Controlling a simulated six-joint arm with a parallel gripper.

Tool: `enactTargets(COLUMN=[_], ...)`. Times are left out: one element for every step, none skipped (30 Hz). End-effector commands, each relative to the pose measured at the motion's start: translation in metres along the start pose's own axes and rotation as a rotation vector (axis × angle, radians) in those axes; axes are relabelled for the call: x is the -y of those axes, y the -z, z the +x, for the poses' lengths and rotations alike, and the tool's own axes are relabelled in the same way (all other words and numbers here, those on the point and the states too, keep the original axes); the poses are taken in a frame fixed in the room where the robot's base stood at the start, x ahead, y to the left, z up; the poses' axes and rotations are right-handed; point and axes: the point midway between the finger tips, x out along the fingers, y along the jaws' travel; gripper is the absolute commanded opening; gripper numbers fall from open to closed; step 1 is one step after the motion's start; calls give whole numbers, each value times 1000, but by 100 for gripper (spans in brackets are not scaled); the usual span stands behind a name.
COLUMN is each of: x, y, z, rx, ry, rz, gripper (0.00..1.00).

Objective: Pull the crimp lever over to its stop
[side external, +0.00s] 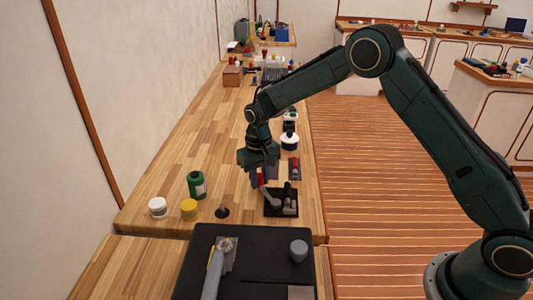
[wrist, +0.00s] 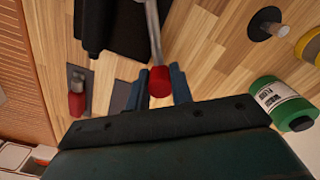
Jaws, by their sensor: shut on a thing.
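The crimp lever has a grey metal arm (side external: 269,193) and a red grip (side external: 261,180), standing on a dark base (side external: 283,212) on the wooden bench. In the wrist view the metal arm (wrist: 153,30) runs down to the red grip (wrist: 160,80), and part of the dark base (wrist: 110,28) shows at the top. My gripper (side external: 258,181) is over the bench at the red grip. In the wrist view my gripper (wrist: 160,88) has one blue-grey finger on each side of the red grip, shut on it. The lever's stop cannot be made out.
A green bottle (side external: 197,185), a white jar (side external: 157,207), a yellow-lidded jar (side external: 189,209) and a small dark peg piece (side external: 222,212) stand left of the lever. A small plate with a red-handled part (wrist: 77,98) lies close by. A black-topped surface (side external: 260,235) is in front.

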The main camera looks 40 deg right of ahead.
Motion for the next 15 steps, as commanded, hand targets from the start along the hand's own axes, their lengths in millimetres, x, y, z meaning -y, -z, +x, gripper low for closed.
enactTargets(x=[1,1,2,3,4,5,6,7,9,11,12,15,17,19,21], y=[0,0,0,0,0,0,0,1,1,1,0,0,0,0,0], z=[0,0,0,0,0,0,0,0,0,0,0,0,0,0,0], rx=[0,0,0,0,0,0,0,0,0,0,-1,-1,-1,-1,-1], ry=[0,0,0,0,0,0,0,0,0,0,1,1,1,1,1], rz=[-7,-12,-20,-28,-37,-49,-61,-75,-93,-110,-128,-154,-173,-196,-226], gripper=[2,2,2,2,2,2,2,2,2,2,2,2,2,2,2])
